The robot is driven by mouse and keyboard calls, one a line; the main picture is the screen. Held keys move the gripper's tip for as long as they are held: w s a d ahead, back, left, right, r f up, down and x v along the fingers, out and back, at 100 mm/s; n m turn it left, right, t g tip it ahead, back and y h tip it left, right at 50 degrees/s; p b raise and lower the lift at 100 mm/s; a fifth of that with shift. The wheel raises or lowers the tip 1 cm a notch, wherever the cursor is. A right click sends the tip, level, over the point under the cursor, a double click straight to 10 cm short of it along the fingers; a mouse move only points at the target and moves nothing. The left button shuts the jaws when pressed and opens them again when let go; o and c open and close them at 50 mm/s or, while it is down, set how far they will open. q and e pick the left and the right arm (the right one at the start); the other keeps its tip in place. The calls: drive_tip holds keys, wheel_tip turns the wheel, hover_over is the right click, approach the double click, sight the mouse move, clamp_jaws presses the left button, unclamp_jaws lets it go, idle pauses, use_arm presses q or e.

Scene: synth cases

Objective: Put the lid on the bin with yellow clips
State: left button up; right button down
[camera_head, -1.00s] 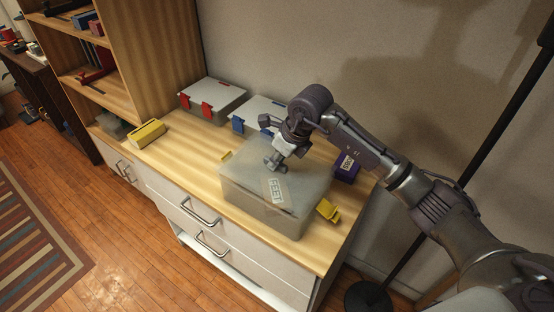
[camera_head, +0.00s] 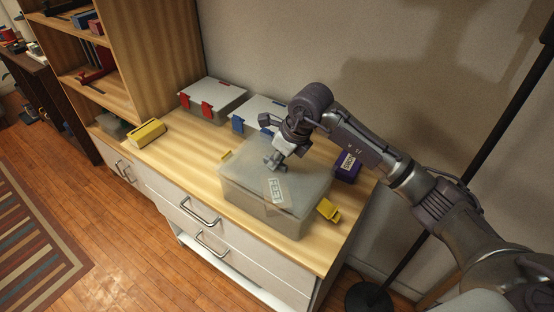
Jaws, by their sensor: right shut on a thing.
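The bin with yellow clips (camera_head: 268,221) is a translucent grey box near the counter's front right. One yellow clip (camera_head: 328,210) sticks out at its right end, and a small yellow piece shows at its left end. The translucent grey lid (camera_head: 312,183) lies over the bin's top; I cannot tell whether it is fully seated. A pale label (camera_head: 277,190) shows near its middle. My right gripper (camera_head: 273,162) is at the lid's upper middle, shut on the lid; its grip point is partly hidden. My left gripper is not in view.
A lidded bin with red clips (camera_head: 212,99) and one with blue clips (camera_head: 258,112) stand behind. A dark purple box (camera_head: 348,166) sits close to the right, a yellow box (camera_head: 148,133) to the left. Counter space (camera_head: 185,170) left of the bin is clear.

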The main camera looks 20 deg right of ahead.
drive_tip(key=shift+f+b, duration=0.85)
drive_tip(key=shift+f, duration=0.05)
drive_tip(key=c, duration=1.1)
unclamp_jaws()
drive_tip(key=v, duration=1.2)
